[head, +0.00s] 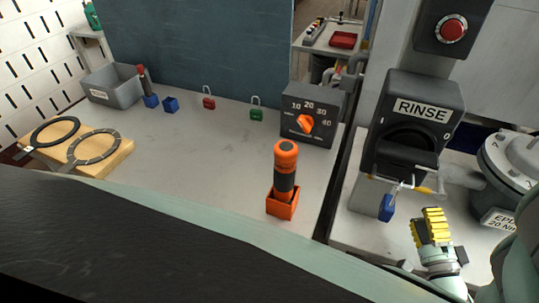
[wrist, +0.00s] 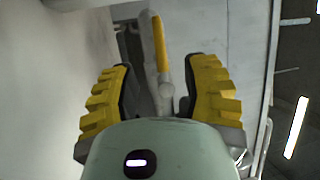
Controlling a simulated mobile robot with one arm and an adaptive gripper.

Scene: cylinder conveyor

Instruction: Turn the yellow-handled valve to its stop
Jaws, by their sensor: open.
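The yellow valve handle (wrist: 160,42) shows in the wrist view as a narrow bar on a grey fitting, beyond my fingertips and roughly midway between them. In the head view, a small strip of the yellow handle (head: 427,190) shows below the RINSE box, and the rest is hidden. My gripper (head: 432,218) has yellow ribbed fingers and is just below that strip. In the wrist view my gripper (wrist: 162,75) is open, with a finger on each side and nothing held. I cannot tell whether the fingers touch the handle.
A RINSE switch box (head: 430,107) hangs above, with a blue padlock (head: 386,208) beside my gripper. A grey lidded vessel (head: 510,160) stands to the right. An orange-handled tool (head: 285,165) stands upright in an orange holder on the bench to the left.

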